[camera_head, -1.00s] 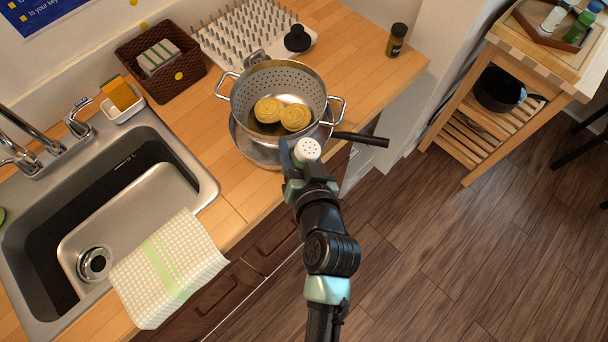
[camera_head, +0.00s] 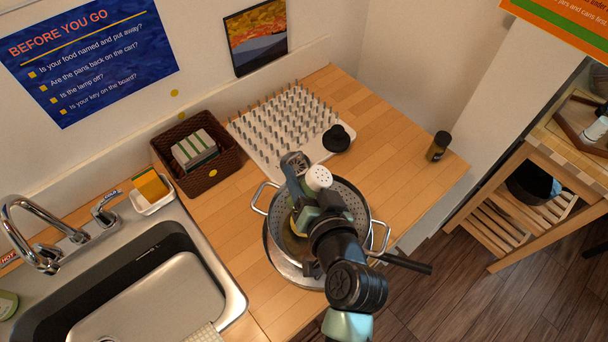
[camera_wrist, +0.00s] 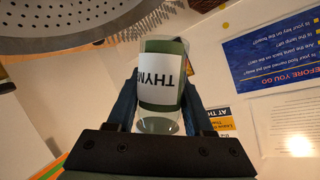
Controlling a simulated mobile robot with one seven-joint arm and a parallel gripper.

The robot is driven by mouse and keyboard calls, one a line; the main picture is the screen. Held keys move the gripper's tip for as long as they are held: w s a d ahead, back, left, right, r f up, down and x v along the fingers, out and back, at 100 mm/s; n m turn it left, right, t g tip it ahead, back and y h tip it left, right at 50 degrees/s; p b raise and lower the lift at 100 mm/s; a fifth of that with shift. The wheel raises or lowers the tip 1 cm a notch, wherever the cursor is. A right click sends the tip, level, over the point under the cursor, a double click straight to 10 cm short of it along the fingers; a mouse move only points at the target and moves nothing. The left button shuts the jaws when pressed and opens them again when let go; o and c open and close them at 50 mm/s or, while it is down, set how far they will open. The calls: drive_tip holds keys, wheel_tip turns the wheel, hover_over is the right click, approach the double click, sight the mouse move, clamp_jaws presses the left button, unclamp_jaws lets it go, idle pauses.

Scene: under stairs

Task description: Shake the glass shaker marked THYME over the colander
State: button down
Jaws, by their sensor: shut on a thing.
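My gripper (camera_head: 304,192) is shut on the glass shaker, whose white cap with holes (camera_head: 318,178) faces up toward the head camera. In the wrist view the shaker (camera_wrist: 163,75) sits between the fingers (camera_wrist: 160,103), with green contents and a white label on which THYM can be read, upside down. The metal colander (camera_head: 358,198) stands on a pan on the counter. In the head view my gripper and the shaker overlap the colander; their height above it is hard to tell. The wrist view shows its perforated wall (camera_wrist: 60,28) at upper left. My gripper mostly hides the yellow nests inside.
A dark pan handle (camera_head: 405,264) sticks out to the right. A white pegged drying rack (camera_head: 262,140) with a black item, a brown basket (camera_head: 222,172) and the sink (camera_head: 235,300) are nearby. A dark-capped jar (camera_head: 438,146) stands at the counter's right. Counter between rack and jar is clear.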

drive_tip(key=shift+w+a+f, duration=0.1)
drive_tip(key=shift+w, duration=0.05)
drive_tip(key=m+b, duration=0.1)
drive_tip(key=s+f+m+y+b, duration=0.1)
drive_tip(key=shift+a+m+y, duration=0.3)
drive_tip(key=shift+m, duration=0.1)
drive_tip(key=m+t+y+b, duration=0.1)
drive_tip(key=m, duration=0.3)
drive_tip(key=r+m+t+y+b, duration=0.1)
drive_tip(key=m+t, duration=0.1)
drive_tip(key=m, duration=0.3)
drive_tip(key=r+m+t+y+b, duration=0.1)
drive_tip(key=m+t, duration=0.1)
drive_tip(key=m, duration=0.3)
drive_tip(key=shift+a+r, duration=0.25)
drive_tip(key=shift+a, duration=0.15)
wheel_tip(320, 180, up, 3)
drive_tip(key=shift+p, duration=0.95)
